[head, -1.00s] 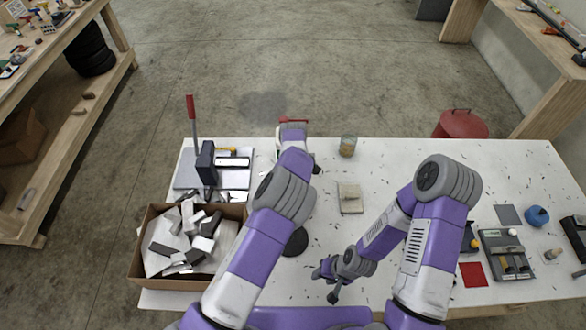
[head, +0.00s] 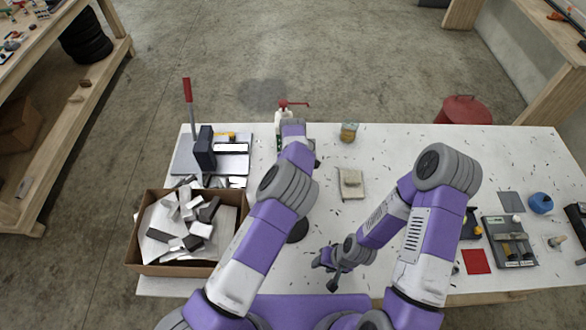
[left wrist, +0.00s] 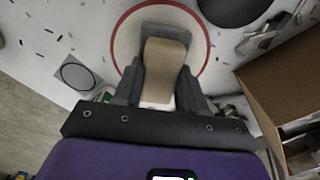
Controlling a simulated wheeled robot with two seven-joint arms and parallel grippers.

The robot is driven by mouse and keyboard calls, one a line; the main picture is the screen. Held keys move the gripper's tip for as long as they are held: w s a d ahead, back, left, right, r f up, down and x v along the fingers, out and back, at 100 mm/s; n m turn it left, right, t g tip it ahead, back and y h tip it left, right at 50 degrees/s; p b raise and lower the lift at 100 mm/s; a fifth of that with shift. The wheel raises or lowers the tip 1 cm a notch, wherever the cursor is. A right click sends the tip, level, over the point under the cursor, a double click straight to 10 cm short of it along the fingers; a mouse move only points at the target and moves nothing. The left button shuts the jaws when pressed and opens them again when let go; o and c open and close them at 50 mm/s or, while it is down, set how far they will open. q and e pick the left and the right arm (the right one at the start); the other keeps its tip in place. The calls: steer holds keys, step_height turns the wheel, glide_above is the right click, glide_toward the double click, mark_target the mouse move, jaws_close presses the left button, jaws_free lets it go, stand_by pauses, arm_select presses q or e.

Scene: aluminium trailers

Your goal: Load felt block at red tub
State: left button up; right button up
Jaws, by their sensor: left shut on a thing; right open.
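My left gripper (left wrist: 158,85) is shut on a tan block (left wrist: 166,62) with a pale lower end, which looks like the felt block. In the left wrist view the block lies over a round pale area with a red rim (left wrist: 121,32). I cannot tell if this is the red tub, nor if the block touches it. In the head view my left arm hides the left gripper and block. My right gripper (head: 329,271) is open and empty, low over the table's front. A red lidded bin (head: 463,110) stands beyond the table's back edge.
A cardboard box of scraps (head: 150,258) is at the left, with a lever press (head: 205,150) behind it. A bottle with a red lever (head: 288,117), a jar (head: 349,132) and a beige block on a pad (head: 351,183) stand around.

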arm_select(q)
steer(key=shift+f+b, duration=0.6)
steer(key=shift+b, duration=0.05)
arm_select(e)
steer(key=shift+f, duration=0.7)
stand_by(1.4)
arm_select(q)
steer(key=shift+r+p, duration=1.75)
steer(key=shift+r, duration=1.85)
arm_select(e)
steer(key=shift+r, duration=1.8)
arm_select(q)
steer(key=shift+s+f, duration=0.1)
arm_select(e)
steer(key=shift+s, duration=0.1)
